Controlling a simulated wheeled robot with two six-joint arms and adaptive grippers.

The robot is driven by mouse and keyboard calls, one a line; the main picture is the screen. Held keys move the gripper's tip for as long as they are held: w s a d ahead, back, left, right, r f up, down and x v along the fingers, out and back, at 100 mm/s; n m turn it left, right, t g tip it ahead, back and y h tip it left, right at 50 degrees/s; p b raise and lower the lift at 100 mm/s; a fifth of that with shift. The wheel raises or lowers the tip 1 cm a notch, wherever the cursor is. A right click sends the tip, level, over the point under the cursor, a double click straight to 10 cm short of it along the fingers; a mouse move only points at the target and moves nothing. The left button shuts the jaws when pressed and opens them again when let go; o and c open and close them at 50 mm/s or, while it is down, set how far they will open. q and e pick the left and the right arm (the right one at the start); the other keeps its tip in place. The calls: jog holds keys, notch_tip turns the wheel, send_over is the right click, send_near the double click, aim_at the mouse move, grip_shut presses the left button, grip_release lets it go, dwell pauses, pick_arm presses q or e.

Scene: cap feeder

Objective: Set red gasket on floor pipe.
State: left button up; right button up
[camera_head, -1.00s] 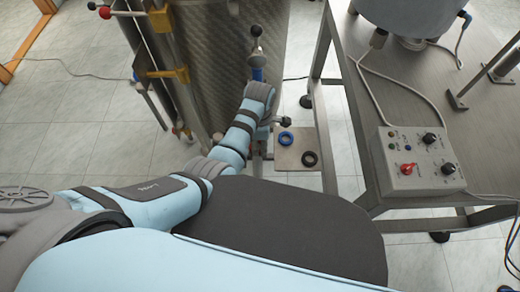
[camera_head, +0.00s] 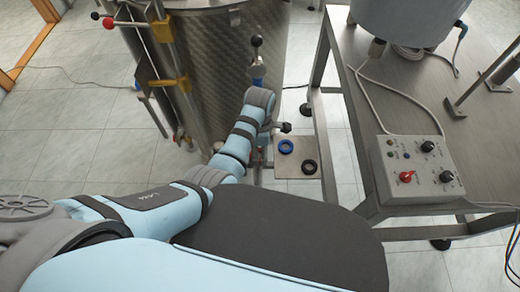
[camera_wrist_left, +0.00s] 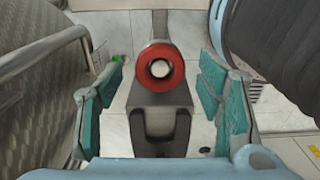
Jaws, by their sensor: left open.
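The red gasket (camera_wrist_left: 160,68) is a thick ring in the middle of the left wrist view, with a pale hole in it. It lies over the end of a grey pipe (camera_wrist_left: 159,24), apparently resting on it; exact seating is unclear. My left gripper (camera_wrist_left: 162,76) is open, its teal-padded fingers on either side of the gasket with gaps on both sides. In the head view my left arm reaches to the middle beside the steel tank, and hides the gasket and the pipe end. My right gripper is not in view.
A small plate (camera_head: 283,168) holds a blue ring (camera_head: 286,146) and a black ring (camera_head: 309,167). A steel tank (camera_head: 215,60) stands behind my arm. A steel table (camera_head: 400,95) with a control box (camera_head: 418,184) stands at right. Tiled floor is clear at left.

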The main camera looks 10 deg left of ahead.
pick_arm(q)
notch_tip(320, 180, up, 11)
jog(key=p, duration=0.3)
jog(key=shift+f+p, duration=0.2)
jog(key=shift+p, duration=0.15)
